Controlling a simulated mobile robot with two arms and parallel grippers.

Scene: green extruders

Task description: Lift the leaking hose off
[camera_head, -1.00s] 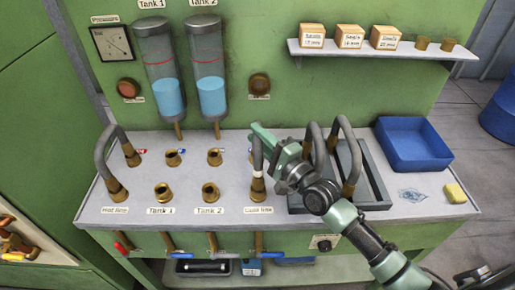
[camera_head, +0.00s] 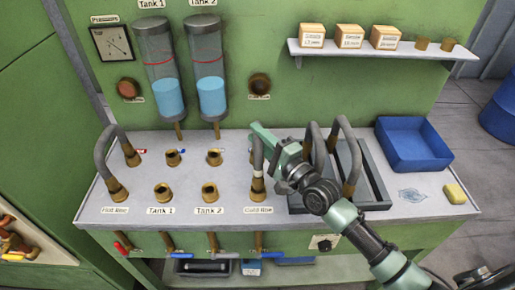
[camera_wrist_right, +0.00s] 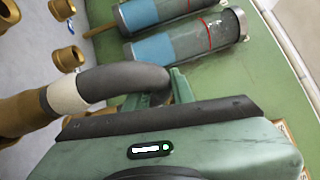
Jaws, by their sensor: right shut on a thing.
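A grey hose with a white band (camera_head: 258,163) stands upright in the brass fitting at the Cold line label (camera_head: 258,210). My right gripper (camera_head: 265,140) is shut on the upper part of this hose and hides much of its bend. In the right wrist view the grey hose (camera_wrist_right: 125,82) curves up to my jaws, with its white band (camera_wrist_right: 68,95) just above the brass end. I cannot tell whether the hose's far end sits in a fitting. My left gripper is not in view.
Another grey hose (camera_head: 103,150) arches over the Hot line fittings at left. Two spare hoses (camera_head: 347,150) stand at the dark tray (camera_head: 375,185), close to my right arm. Open brass ports (camera_head: 164,192) lie between.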

